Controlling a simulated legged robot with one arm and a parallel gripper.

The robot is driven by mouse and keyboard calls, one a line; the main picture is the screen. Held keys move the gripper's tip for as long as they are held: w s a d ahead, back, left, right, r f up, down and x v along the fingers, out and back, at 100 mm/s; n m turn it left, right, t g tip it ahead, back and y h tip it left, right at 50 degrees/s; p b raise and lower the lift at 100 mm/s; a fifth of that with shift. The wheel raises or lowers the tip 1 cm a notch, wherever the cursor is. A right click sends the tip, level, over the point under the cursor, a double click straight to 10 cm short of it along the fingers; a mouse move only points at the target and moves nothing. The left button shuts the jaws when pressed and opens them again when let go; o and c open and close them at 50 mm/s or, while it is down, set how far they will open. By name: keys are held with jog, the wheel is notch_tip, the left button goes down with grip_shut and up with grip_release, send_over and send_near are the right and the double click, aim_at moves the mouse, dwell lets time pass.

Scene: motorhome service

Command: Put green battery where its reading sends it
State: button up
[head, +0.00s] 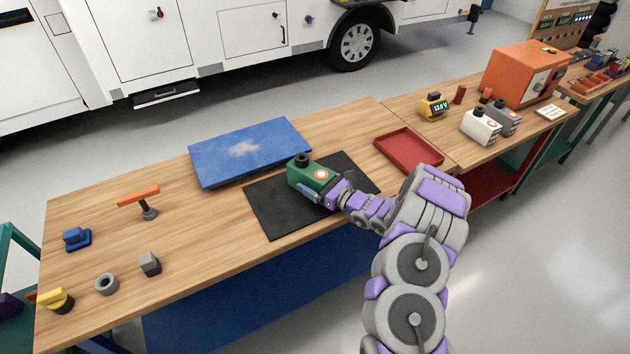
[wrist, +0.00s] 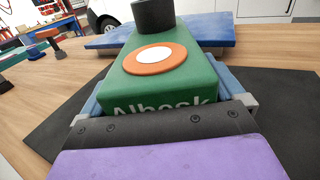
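The green battery (head: 309,174) has a dark round cap and an orange-and-white disc on top. It is over the black mat (head: 268,215), and I cannot tell whether it touches it. My gripper (head: 318,188) reaches it from the right. In the wrist view, the blue fingers lie close along both sides of the battery (wrist: 160,82) and look closed on it. White lettering on its near face is partly hidden. A yellow meter (head: 434,106) at the back right has a lit display that seems to read about 13 V; the digits are small.
A blue panel (head: 250,150) lies behind the mat and an empty red tray (head: 408,151) to its right. White and grey batteries (head: 481,127), an orange cabinet (head: 522,74) and a small card (head: 551,112) stand farther right. Several small parts lie at the left, including an orange-handled piece (head: 138,197).

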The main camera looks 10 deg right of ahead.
jog(key=shift+o, duration=0.2)
jog(key=shift+d, duration=0.5)
jog(key=p+v, duration=0.2)
jog(key=v, duration=0.9)
jog(key=shift+s+d, duration=0.15)
jog(key=shift+s, duration=0.2)
